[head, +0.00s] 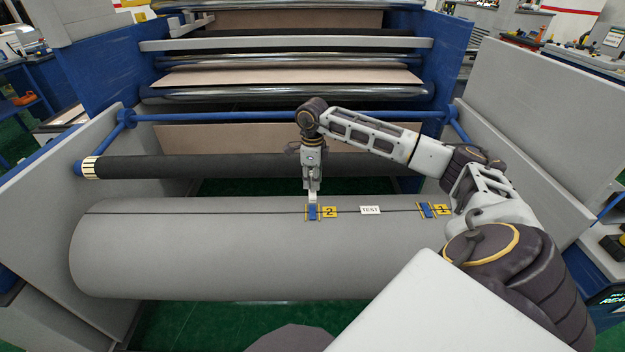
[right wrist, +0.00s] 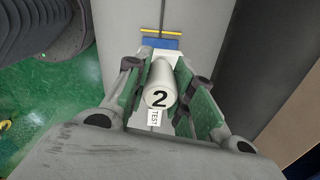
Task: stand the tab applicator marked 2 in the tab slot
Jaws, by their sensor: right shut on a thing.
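My right gripper (head: 312,182) points down over the large grey roll and is shut on the tab applicator marked 2. In the right wrist view the applicator (right wrist: 160,80) is a white cylinder with a black 2 on its end, held between the green-padded fingers (right wrist: 158,98). In the head view its pale lower end is just above a blue patch with yellow edge marks (head: 313,212), beside a yellow label 2 (head: 330,212). The patch also shows in the right wrist view (right wrist: 160,43). Whether the applicator touches it, I cannot tell. My left gripper is out of view.
A second blue patch (head: 426,210) with a yellow label 1 (head: 442,210) is further right on the grey roll (head: 220,255). A white TEST label (head: 370,210) lies between. A dark roller (head: 200,166) runs behind, and grey side panels stand at both ends.

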